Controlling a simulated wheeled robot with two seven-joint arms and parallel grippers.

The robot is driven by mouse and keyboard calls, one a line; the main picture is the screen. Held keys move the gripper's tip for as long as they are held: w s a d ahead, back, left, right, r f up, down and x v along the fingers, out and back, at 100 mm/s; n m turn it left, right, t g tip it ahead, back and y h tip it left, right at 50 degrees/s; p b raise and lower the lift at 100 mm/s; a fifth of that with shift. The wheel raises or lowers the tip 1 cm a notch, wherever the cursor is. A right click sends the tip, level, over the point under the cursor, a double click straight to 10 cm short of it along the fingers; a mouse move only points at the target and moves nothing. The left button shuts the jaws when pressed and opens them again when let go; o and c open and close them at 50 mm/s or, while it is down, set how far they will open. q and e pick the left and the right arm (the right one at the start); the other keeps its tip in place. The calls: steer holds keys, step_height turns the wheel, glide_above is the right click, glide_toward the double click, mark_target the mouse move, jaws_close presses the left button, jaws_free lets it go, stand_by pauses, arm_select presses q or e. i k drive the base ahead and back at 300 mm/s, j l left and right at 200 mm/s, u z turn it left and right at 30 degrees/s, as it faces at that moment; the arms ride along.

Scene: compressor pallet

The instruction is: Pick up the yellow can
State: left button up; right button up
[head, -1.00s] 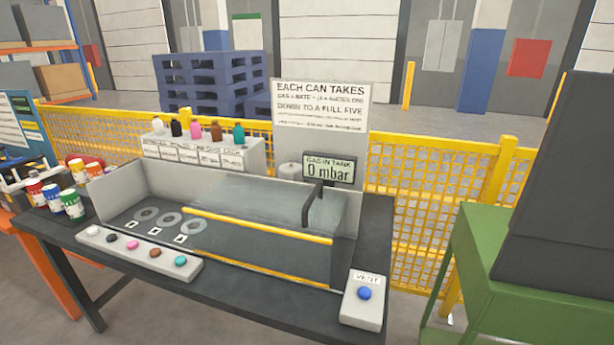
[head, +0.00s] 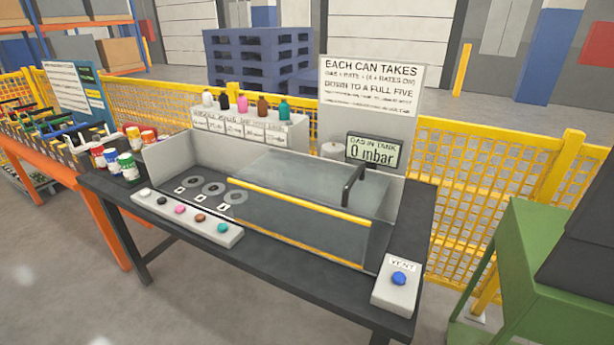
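Several small cans with white bands stand together at the left end of the dark table. One at the back right of this group, with an orange-yellow top, looks like the yellow can (head: 149,137). It stands upright, its lower part partly hidden. A red can (head: 133,135) is to its left. In front are another red can (head: 98,156), a blue can (head: 112,160) and a green can (head: 128,166). Neither of my grippers is in view.
The dark table (head: 300,287) carries a clear-lidded tank (head: 300,190), a row of coloured buttons (head: 190,220) and a vent box (head: 396,290). An orange bench (head: 75,180) adjoins at left. A green stand (head: 535,260) is at right. Floor in front is clear.

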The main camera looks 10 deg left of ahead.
mark_target(133, 134)
steer(key=u, duration=1.4)
